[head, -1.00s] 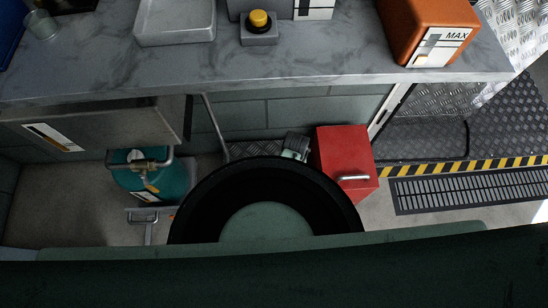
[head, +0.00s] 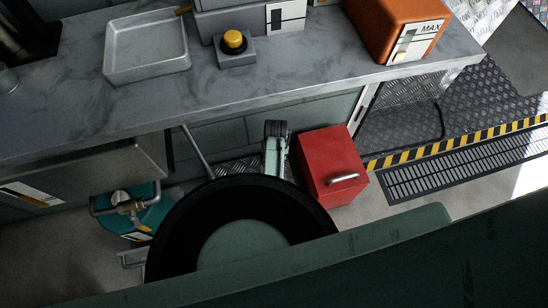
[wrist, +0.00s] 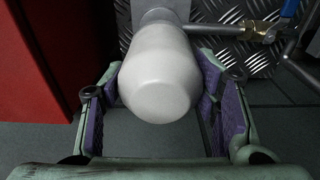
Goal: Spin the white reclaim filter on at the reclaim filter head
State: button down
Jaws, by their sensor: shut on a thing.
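The white reclaim filter (wrist: 160,88) is in the wrist view, its rounded end toward the camera. My gripper (wrist: 158,72) is shut on it, with one purple-padded finger on each side. A grey fitting (wrist: 157,14), which looks like the filter head, shows at the filter's far end. The filter lines up with it and overlaps it in this view. I cannot tell whether the two are threaded together, as the joint is hidden. In the head view, the filter and its head are not seen.
A red cabinet (head: 329,170) stands close to the left in the wrist view (wrist: 35,70). A brass fitting (wrist: 253,32) with a blue handle (wrist: 289,8) sits close at right. The counter (head: 290,80) overhangs the area. A teal tank (head: 150,222) stands at left.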

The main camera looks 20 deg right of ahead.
jog(key=shift+r, duration=0.2)
jog(key=shift+w+f+b, duration=0.1)
jog(key=shift+f+b, duration=1.4)
jog(key=shift+f, duration=1.1)
jog(key=shift+p, duration=0.65)
jog(key=shift+f+b, duration=0.8)
jog(key=shift+f, duration=0.35)
jog(key=shift+r, duration=0.1)
jog(key=shift+m+p, duration=0.5)
jog(key=shift+m, duration=1.8)
